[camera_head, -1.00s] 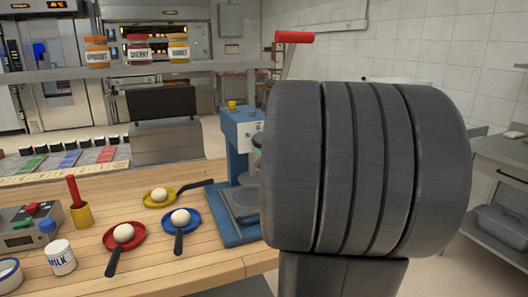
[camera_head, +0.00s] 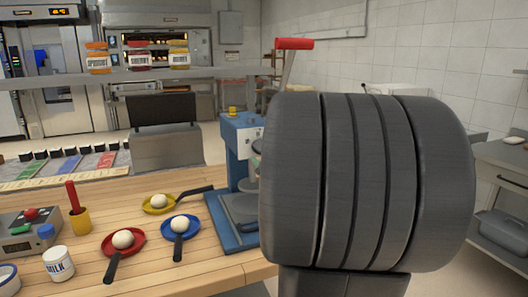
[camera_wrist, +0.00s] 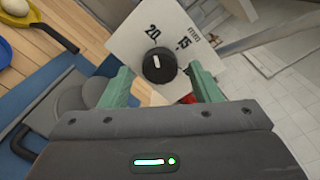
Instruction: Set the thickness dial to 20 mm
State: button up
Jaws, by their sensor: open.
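The thickness dial (camera_wrist: 159,65) is a round black knob with a white pointer line, on a white plate (camera_wrist: 125,40) marked 20, 15 and mm. It shows in the wrist view only. The pointer line runs roughly up the picture, towards the side with the 20 and 15 marks; its exact reading is hard to tell. My gripper (camera_wrist: 160,75) is open, its two green fingers on either side of the knob with visible gaps. In the head view my dark grey arm hides the gripper and the dial. The blue press (camera_head: 238,135) stands partly behind my arm.
A red-handled lever (camera_head: 294,44) rises above the press. Red (camera_head: 113,247), blue (camera_head: 188,220) and yellow (camera_head: 152,207) pans with white balls, a milk jar (camera_head: 58,264) and a scale-like box (camera_head: 25,235) stand on the wooden table (camera_head: 215,265).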

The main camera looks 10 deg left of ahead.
jog(key=v, duration=1.3)
jog(key=shift+s+d, duration=0.25)
jog(key=x, duration=1.4)
jog(key=shift+s, duration=0.15)
jog(key=f+v, duration=0.1)
jog(key=v, duration=1.2)
jog(key=w+a+m+p, duration=0.5)
jog(key=w+m+p, duration=0.3)
jog(key=p, duration=0.8)
jog(key=shift+a+r+m+y, duration=0.2)
jog(key=shift+m+y, duration=0.2)
jog(key=shift+m, duration=1.5)
